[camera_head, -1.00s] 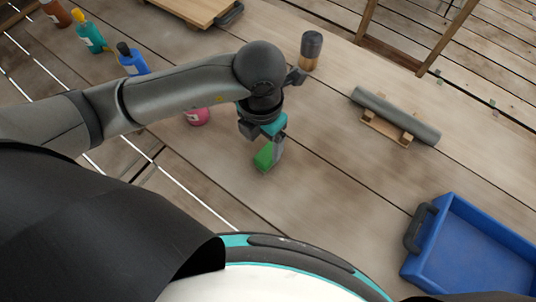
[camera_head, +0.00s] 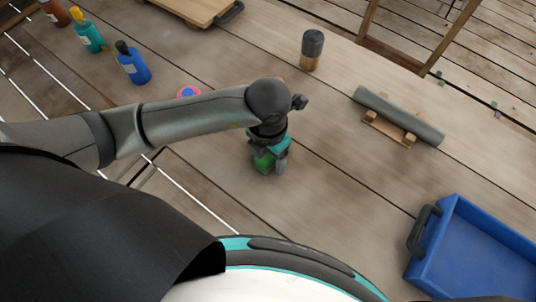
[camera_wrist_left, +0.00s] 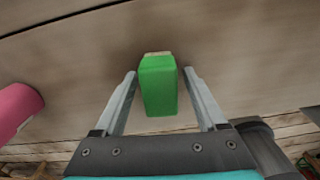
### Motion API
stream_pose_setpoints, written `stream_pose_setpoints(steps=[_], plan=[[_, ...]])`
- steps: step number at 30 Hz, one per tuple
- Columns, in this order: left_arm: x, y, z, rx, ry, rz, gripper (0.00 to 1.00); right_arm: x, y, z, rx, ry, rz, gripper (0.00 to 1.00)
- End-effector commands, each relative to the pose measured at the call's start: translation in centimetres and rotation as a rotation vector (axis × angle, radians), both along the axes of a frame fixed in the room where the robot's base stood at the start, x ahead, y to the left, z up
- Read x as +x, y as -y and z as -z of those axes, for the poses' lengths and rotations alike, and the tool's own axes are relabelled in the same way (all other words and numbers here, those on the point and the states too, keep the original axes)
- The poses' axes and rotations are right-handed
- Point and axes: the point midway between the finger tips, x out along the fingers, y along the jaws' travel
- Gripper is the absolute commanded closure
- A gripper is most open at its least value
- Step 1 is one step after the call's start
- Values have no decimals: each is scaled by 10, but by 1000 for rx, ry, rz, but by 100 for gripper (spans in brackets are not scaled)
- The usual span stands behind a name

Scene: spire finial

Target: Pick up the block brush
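The block brush (camera_head: 264,163), a small green block, sits on the wooden deck below my left gripper (camera_head: 268,168) in the head view, partly hidden by it. In the left wrist view the green block (camera_wrist_left: 158,88) shows a pale strip along its far end. It lies between the two fingers of my left gripper (camera_wrist_left: 160,73). The fingers are spread, with a gap on each side of the block, so the gripper is open. My right gripper is in neither view.
A pink bottle (camera_head: 188,91) is close behind my left forearm. Blue (camera_head: 133,66) and teal (camera_head: 90,36) bottles stand at the upper left. A dark-topped cylinder (camera_head: 312,50), a grey roll (camera_head: 398,115) on wooden supports and a blue tray (camera_head: 425,268) are to the right.

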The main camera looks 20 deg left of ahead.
Motion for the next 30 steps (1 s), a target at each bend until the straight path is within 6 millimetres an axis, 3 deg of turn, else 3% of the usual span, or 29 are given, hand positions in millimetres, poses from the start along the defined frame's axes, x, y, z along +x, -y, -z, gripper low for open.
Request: stream_pose_setpoints(steps=[2, 19, 30], plan=[[0, 0, 0, 0, 0, 0, 37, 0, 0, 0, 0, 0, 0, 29], [0, 0, 0, 0, 1, 0, 100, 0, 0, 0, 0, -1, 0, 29], [1, 0, -2, 0, 1, -1, 100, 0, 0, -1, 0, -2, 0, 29]])
